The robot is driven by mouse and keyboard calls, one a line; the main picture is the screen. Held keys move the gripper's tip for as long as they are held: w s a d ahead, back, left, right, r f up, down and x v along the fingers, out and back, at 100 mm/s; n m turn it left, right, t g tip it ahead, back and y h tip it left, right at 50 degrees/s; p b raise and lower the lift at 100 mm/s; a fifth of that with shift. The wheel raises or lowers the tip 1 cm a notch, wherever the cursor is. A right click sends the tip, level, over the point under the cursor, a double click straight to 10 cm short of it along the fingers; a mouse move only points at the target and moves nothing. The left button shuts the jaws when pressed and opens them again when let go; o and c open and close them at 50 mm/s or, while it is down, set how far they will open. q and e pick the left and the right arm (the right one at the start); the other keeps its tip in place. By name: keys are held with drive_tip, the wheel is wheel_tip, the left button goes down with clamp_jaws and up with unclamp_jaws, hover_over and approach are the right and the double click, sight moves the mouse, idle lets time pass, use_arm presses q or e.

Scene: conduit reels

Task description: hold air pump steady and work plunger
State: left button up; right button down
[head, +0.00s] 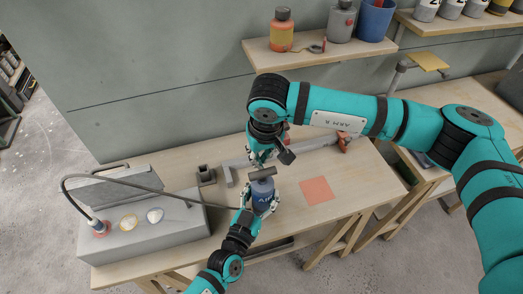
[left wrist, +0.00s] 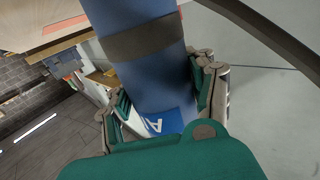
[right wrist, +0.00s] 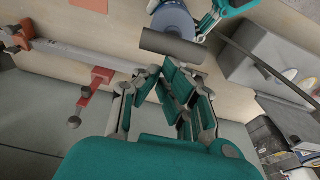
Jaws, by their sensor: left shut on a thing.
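The air pump (head: 262,190) is a blue cylinder standing on the bench, with white lettering. Its dark grey bar handle (head: 262,173) is at the top. My left gripper (head: 259,209) is shut around the pump's body. My right gripper (head: 262,160) is near the handle. In the right wrist view the handle (right wrist: 173,47) lies just beyond the fingertips, not between them. The plunger rod is hidden.
A grey box (head: 150,215) with a black hose arching from it stands left on the bench (head: 340,185). A dark square bracket (head: 206,176) and a long grey bar clamp (head: 320,143) lie behind the pump. An orange square (head: 317,191) lies to its right. A shelf (head: 300,60) hangs above.

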use_arm(q)
drive_tip(key=shift+a, duration=0.1)
use_arm(e)
drive_tip(key=shift+s+f, duration=0.15)
drive_tip(key=shift+f, duration=0.05)
wheel_tip(320, 180, up, 14)
drive_tip(key=shift+w+f, duration=0.25)
idle(1.1)
use_arm(q)
drive_tip(key=o, duration=1.6)
drive_tip(key=shift+o, duration=0.2)
drive_tip(key=v, duration=1.2)
drive_tip(key=shift+s, duration=0.1)
